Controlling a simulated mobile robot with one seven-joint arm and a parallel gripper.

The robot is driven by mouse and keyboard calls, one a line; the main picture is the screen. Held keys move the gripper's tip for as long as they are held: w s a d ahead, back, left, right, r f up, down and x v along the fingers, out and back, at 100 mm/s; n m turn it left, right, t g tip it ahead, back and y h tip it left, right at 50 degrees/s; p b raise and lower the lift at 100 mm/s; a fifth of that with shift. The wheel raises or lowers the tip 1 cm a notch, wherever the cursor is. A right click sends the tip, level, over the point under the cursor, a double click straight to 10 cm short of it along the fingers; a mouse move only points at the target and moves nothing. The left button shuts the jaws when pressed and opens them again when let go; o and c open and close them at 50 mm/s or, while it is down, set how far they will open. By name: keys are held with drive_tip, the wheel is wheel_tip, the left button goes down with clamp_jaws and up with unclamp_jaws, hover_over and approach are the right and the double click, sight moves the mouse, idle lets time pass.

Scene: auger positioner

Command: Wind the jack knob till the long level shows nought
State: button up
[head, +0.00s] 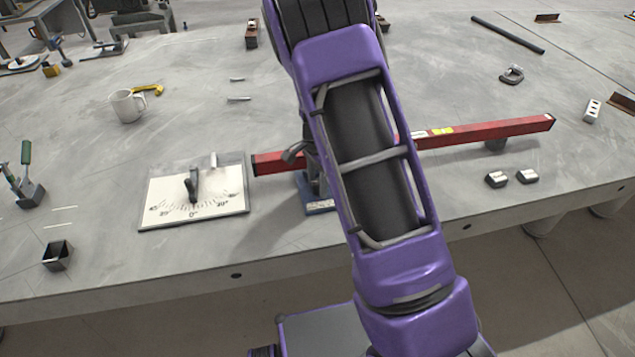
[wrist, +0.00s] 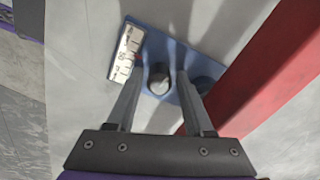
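The long red level (head: 480,130) lies across the bench behind my arm, its right end higher in the picture. Its red side also fills the right of the wrist view (wrist: 265,75). Near its left part stands the jack, with a blue base (head: 318,208).
A white angle dial board (head: 225,200) with a dark pointer lies left of the jack; its reading is unclear. A white mug (head: 127,105) and a yellow clamp (head: 150,89) are farther back. Two small metal blocks (head: 511,178) lie at right. The bench's front edge is close.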

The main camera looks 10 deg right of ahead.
sight(318, 181)
drive_tip(key=shift+o, duration=0.5)
wheel_tip(318, 181, up, 17)
drive_tip(key=p, duration=0.1)
drive_tip(key=shift+r+p, duration=0.2)
drive_tip(key=shift+p, duration=0.2)
